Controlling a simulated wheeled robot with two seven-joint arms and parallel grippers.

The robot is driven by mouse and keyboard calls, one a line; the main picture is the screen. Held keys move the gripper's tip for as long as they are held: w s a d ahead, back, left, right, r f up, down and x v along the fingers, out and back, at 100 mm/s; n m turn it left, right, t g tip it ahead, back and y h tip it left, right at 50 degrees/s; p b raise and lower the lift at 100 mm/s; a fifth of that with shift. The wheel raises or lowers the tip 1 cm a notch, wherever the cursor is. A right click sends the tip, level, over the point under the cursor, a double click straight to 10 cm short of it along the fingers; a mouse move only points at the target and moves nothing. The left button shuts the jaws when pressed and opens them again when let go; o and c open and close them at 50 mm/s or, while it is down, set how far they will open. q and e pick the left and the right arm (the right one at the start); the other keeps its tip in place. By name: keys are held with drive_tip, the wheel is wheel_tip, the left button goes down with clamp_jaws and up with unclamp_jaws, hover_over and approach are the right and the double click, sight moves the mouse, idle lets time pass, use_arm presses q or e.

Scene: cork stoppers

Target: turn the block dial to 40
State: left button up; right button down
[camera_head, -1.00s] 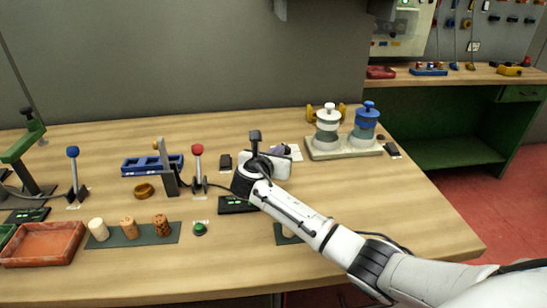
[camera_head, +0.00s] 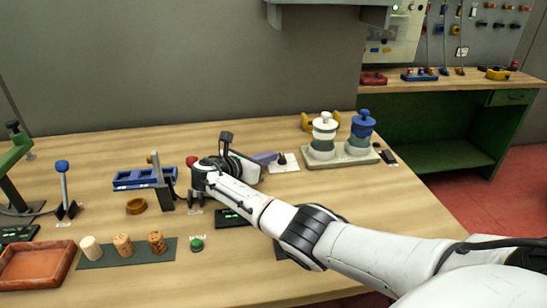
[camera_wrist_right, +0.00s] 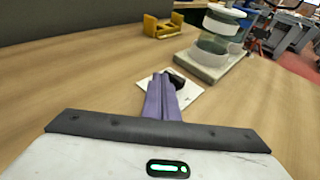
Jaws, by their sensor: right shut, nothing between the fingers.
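A white plate with markings (camera_head: 290,167) lies flat on the bench with a small dark knob (camera_head: 282,158) on it. This looks like the dial, but its numbers are too small to read. My right gripper (camera_head: 270,157) has purple fingers, shut and empty, reaching toward the plate's left side. In the wrist view the right gripper's fingertips (camera_wrist_right: 163,77) overlap the plate (camera_wrist_right: 189,92), with the dark knob (camera_wrist_right: 177,79) just right of them. I cannot tell whether they touch the knob. My left gripper is not in view.
A pale tray (camera_head: 340,161) holds a white-topped jar (camera_head: 323,135) and a blue-topped jar (camera_head: 361,133) right of the plate. A yellow holder (camera_head: 306,122) stands behind. Several corks stand on a dark mat (camera_head: 122,255) at left. A red-knobbed lever (camera_head: 191,161) is partly behind my arm.

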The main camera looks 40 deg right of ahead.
drive_tip(key=shift+w, duration=0.3)
drive_tip(key=shift+w+d+b, duration=0.35)
drive_tip(key=shift+w+b, duration=0.05)
drive_tip(key=shift+b, duration=0.1)
drive_tip(key=shift+w+d+r, duration=0.1)
drive_tip(key=shift+w+d, duration=0.05)
drive_tip(key=shift+d, duration=0.1)
drive_tip(key=shift+w+d+f, duration=0.2)
drive_tip(key=shift+w+d, duration=0.05)
drive_tip(key=shift+w, duration=0.05)
drive_tip(key=shift+w+d+r, duration=0.1)
drive_tip(key=shift+d, duration=0.15)
idle(0.7)
